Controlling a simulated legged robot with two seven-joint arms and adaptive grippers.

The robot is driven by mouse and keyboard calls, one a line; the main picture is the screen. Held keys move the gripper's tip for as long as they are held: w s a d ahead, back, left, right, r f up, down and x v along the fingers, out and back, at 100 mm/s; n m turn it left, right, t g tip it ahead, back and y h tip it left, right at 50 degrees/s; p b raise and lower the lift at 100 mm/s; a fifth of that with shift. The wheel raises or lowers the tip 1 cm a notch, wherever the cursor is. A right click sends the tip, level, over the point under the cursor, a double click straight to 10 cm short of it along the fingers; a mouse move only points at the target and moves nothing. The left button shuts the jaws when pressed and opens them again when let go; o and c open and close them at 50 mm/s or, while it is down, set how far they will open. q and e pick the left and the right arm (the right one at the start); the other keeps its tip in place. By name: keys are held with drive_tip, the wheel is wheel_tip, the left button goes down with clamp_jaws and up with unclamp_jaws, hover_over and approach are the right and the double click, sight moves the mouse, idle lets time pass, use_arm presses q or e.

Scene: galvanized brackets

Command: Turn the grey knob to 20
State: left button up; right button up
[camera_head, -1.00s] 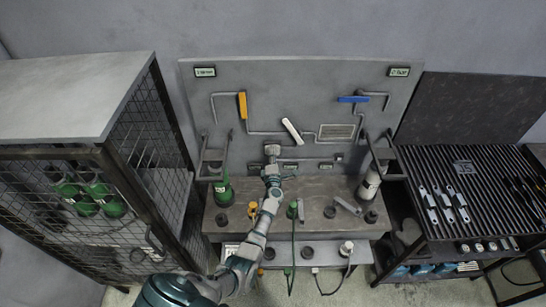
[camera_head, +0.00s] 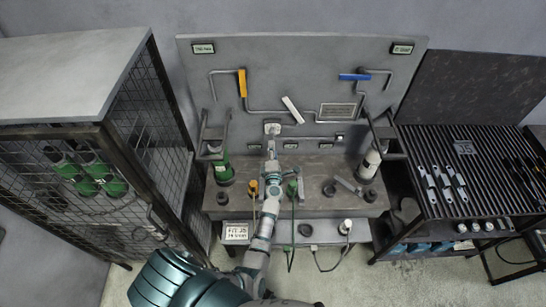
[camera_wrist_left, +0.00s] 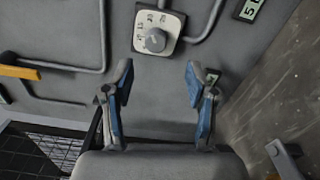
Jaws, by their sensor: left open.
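The grey knob (camera_wrist_left: 155,40) is round and sits on a white dial plate (camera_wrist_left: 173,23) with small dark numbers, fixed to a grey panel. The numbers and the knob's pointer are too small to read surely. In the head view the dial plate (camera_head: 272,127) is low on the upright panel, just beyond my left gripper (camera_head: 271,150). In the left wrist view my left gripper (camera_wrist_left: 159,75) is open and empty, its blue-sided fingers wide apart. The knob lies ahead of the gap between them, apart from both fingers. My right gripper is out of view.
The grey panel (camera_head: 300,70) carries pipes, a yellow handle (camera_head: 242,83) and a blue handle (camera_head: 354,77). A bench (camera_head: 318,204) below holds a green bottle (camera_head: 223,168) and tools. A mesh cage (camera_head: 130,110) stands left, a slatted table (camera_head: 480,170) right.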

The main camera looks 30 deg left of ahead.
use_arm(q)
drive_tip(key=v, duration=0.4)
drive_tip(key=shift+w+a, duration=0.1)
drive_tip(key=shift+a, duration=0.05)
